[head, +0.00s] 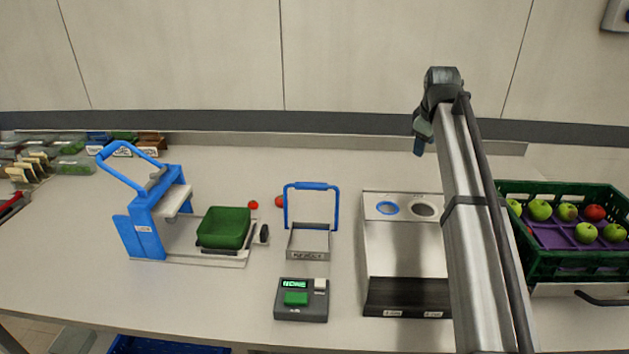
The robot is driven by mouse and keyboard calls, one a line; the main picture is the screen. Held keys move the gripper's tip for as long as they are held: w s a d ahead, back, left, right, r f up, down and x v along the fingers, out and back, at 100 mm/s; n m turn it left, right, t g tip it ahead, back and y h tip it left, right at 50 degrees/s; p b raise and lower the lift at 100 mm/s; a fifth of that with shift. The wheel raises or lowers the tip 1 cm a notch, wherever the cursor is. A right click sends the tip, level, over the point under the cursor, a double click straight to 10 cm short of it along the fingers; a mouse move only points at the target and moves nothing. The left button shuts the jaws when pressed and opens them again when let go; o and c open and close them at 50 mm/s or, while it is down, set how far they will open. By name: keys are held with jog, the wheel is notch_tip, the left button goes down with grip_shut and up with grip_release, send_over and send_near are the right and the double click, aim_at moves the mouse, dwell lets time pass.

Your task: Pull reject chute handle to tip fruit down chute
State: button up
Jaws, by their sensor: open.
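The reject chute (308,254) is a small metal tray with a label on its front, standing mid-table in the head view. Its blue handle (312,186) stands upright as an arch above the tray. No fruit shows in the tray. A red round thing (279,201) sits just left of the handle's left leg; whether it touches is unclear. My gripper (419,147) hangs at the end of my raised arm, to the right of the handle and well apart from it. It is open with nothing seen in it; its fingers are small and partly hidden.
A green box (224,228) sits in a blue-handled press (148,225) at left. A green-button device (302,300) stands in front of the chute. A metal unit (390,255) stands right. A green crate (560,262) of apples is far right, partly behind my arm.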

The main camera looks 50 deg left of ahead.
jog(key=s+a+r+n+g, duration=0.15)
jog(key=s+a+n, duration=0.25)
jog(key=s+a, duration=0.65)
jog(key=n+h, duration=0.1)
jog(key=n, duration=0.3)
send_near(311, 183)
jog(key=shift+g, duration=0.45)
jog(key=x, duration=0.8)
jog(key=shift+w+a+f, duration=0.1)
jog(key=shift+w+f, duration=0.2)
jog(key=shift+w, duration=0.15)
grip_shut()
